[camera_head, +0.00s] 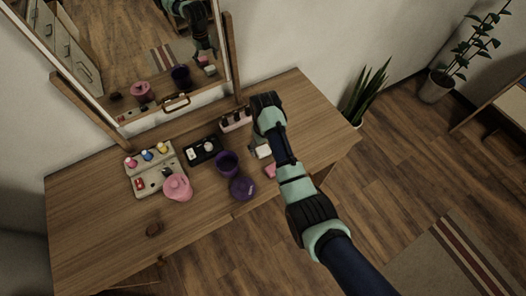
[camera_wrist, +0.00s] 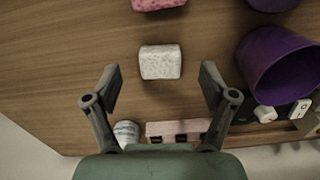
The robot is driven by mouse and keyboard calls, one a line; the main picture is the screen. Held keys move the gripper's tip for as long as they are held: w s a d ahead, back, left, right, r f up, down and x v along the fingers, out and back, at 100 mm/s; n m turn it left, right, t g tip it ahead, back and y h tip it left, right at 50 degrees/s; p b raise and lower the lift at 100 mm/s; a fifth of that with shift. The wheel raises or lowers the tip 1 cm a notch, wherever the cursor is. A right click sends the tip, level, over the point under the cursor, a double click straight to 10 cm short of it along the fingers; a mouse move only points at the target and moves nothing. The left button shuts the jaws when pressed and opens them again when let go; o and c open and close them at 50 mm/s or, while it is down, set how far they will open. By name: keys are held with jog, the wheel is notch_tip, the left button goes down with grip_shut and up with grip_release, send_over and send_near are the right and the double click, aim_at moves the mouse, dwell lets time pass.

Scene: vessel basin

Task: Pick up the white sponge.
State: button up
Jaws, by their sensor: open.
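The white sponge (camera_wrist: 160,62) lies on the wooden table (camera_wrist: 60,70) in the wrist view, just beyond and between my fingertips, not touching either finger. My gripper (camera_wrist: 156,82) is open and empty, its two fingers spread wider than the sponge. In the head view the white sponge (camera_head: 262,151) shows partly beside my arm, towards the right part of the tabletop. My arm hides the gripper's fingers in the head view.
A pink sponge (camera_wrist: 158,4) lies beyond the white one. A purple cup (camera_wrist: 278,65) stands to the right. A pink box (camera_wrist: 176,131) and a white jar (camera_wrist: 127,132) are near the gripper's base. A mirror (camera_head: 150,50) stands along the back of the table.

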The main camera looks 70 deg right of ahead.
aim_at(265, 153)
notch_tip(265, 153, down, 4)
jog(key=shift+f+b, duration=0.15)
jog(key=shift+b, duration=0.3)
jog(key=c, duration=0.9)
jog(key=shift+o, duration=0.2)
notch_tip(265, 153, up, 20)
jog(key=p, duration=1)
jog(key=shift+p, duration=0.35)
